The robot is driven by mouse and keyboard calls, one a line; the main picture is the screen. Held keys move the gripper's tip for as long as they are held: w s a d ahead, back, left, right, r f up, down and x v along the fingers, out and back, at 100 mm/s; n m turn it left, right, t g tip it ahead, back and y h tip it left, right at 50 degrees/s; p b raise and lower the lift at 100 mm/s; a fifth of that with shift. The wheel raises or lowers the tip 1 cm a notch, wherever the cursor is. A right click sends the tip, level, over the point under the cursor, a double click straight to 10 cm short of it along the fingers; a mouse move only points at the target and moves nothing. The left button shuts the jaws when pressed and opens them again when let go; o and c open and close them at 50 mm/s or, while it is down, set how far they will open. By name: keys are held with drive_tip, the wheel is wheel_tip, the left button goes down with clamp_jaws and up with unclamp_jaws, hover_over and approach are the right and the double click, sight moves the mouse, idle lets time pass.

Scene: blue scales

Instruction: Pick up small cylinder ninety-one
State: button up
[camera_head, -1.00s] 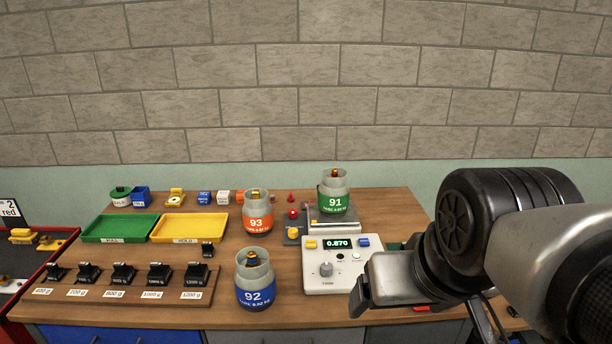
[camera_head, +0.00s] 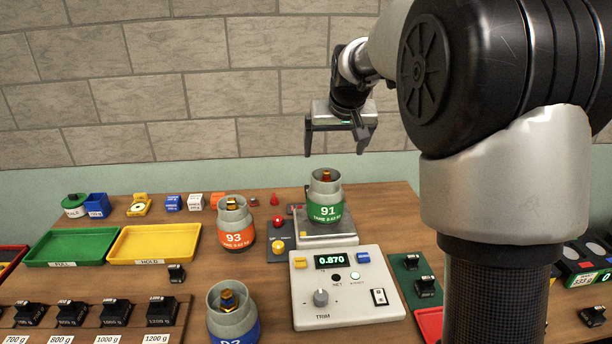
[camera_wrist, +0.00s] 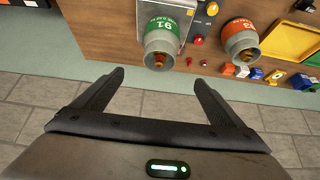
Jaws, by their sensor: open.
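Small cylinder ninety-one (camera_head: 325,197) is grey with a green band marked 91 and a brass valve on top. It stands upright on the metal plate of the scale (camera_head: 328,238), whose display reads 0.870. My gripper (camera_head: 334,153) is open and empty, pointing down above the cylinder and apart from it. In the wrist view, my gripper (camera_wrist: 158,85) has its fingers spread, and cylinder 91 (camera_wrist: 163,38) is beyond the fingertips near the top middle.
Orange-banded cylinder 93 (camera_head: 235,224) stands left of the scale. Blue-banded cylinder 92 (camera_head: 231,312) stands at the front. Green (camera_head: 72,263) and yellow (camera_head: 153,262) trays and black weights (camera_head: 115,312) lie left. A red button box (camera_head: 280,240) is beside the scale.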

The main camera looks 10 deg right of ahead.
sight(327, 174)
drive_tip(key=p+x, duration=0.1)
drive_tip(key=x, duration=0.5)
drive_tip(key=p+x, duration=0.1)
drive_tip(key=x, duration=0.5)
drive_tip(key=p+x, duration=0.1)
drive_tip(key=x, duration=0.5)
drive_tip(key=shift+w+r, duration=0.2)
drive_tip(key=shift+w, duration=0.15)
drive_tip(key=c, duration=1.8)
drive_tip(key=shift+r, duration=0.2)
drive_tip(key=c, duration=0.5)
